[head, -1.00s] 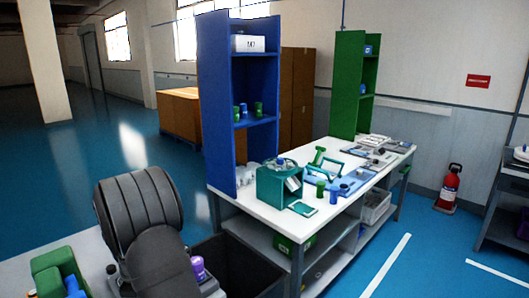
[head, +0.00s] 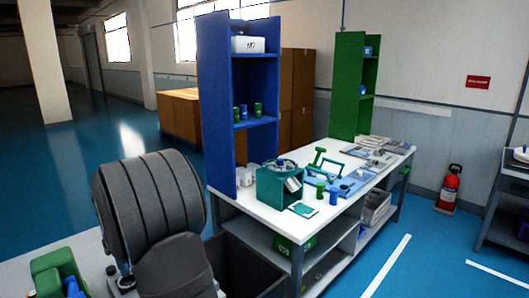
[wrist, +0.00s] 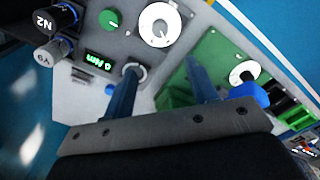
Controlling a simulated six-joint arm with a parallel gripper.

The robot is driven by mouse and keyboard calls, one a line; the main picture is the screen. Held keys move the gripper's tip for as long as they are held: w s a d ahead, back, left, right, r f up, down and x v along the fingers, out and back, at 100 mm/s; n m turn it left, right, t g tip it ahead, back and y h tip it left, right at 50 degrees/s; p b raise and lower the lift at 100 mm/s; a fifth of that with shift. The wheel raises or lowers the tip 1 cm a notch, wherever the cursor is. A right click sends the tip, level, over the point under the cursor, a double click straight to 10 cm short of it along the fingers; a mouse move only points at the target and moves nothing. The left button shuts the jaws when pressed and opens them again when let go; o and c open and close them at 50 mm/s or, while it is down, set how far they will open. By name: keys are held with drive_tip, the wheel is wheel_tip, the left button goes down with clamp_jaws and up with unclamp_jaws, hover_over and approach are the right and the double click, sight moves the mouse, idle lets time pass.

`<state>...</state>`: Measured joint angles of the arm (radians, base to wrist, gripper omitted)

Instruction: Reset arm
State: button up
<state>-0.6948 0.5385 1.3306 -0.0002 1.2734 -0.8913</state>
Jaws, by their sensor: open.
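My arm shows as dark grey ribbed links (head: 150,210) at the lower left of the head view. My gripper is hidden there. In the wrist view my gripper (wrist: 163,66) has two blue fingers standing well apart on a grey bar, with nothing held between them. Beyond the fingers lies a pale panel (wrist: 92,88) with a green lit display (wrist: 99,62), a green knob (wrist: 110,19) and a white round dial (wrist: 159,25). I cannot tell how far the fingertips are from the panel.
Two cylinders, a dark N2 one (wrist: 57,18) and a grey one (wrist: 52,52), stand left of the panel. A green block (wrist: 215,58) lies right. In the head view, green bins (head: 52,265) sit lower left; a white workbench (head: 262,214) and blue shelf (head: 217,110) stand beyond my arm.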

wheel_tip(320, 180, down, 17)
drive_tip(key=shift+f, duration=0.1)
drive_tip(key=m, duration=1.3)
drive_tip(key=shift+m, duration=2)
